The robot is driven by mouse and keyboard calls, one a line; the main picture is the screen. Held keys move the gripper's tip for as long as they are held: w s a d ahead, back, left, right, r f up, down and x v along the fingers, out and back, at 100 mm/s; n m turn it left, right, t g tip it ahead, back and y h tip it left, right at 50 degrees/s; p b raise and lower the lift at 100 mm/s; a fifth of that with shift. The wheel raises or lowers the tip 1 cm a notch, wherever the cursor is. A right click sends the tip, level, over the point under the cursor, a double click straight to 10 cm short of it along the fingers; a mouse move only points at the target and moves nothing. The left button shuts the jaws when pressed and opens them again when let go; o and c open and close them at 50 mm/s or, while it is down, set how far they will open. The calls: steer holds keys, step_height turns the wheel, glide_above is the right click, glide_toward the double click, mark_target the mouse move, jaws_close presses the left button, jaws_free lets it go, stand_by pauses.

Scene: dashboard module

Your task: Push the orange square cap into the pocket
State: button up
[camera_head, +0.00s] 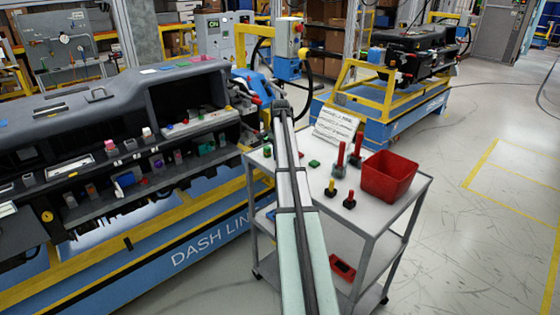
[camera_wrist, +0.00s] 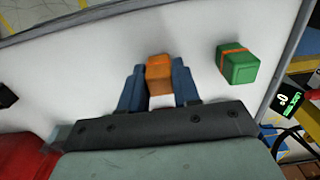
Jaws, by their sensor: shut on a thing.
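The orange square cap (camera_wrist: 159,72) shows in the wrist view between the two blue fingers of my gripper (camera_wrist: 159,86). The gripper is shut on it, over the white cart top. In the head view my arm runs up the middle and hides the cap and the fingertips. The dashboard module (camera_head: 110,110) stands at the left, with several small coloured parts along its shelves. I cannot tell which opening is the pocket.
A green block with an orange stripe (camera_wrist: 238,64) lies right of the cap; a green piece also shows on the cart (camera_head: 314,163). A red bin (camera_head: 388,177), red-handled tools (camera_head: 340,158) and a printed sheet (camera_head: 336,126) occupy the cart's right side.

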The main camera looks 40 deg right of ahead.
steer(key=shift+c, duration=0.5)
step_height(320, 180, up, 10)
steer(key=shift+w+a+f, duration=0.15)
steer(key=shift+f, duration=0.05)
steer(key=shift+w+a+r, duration=1.9)
steer(key=shift+w+a, duration=3.65)
steer(key=shift+a, duration=2)
steer(key=shift+w+a+r, duration=1.95)
steer(key=shift+w+a, duration=3.55)
steer(key=shift+a, duration=2)
steer(key=shift+w+a+r, duration=1.9)
steer(key=shift+w+a, duration=3.65)
steer(key=shift+a, duration=2)
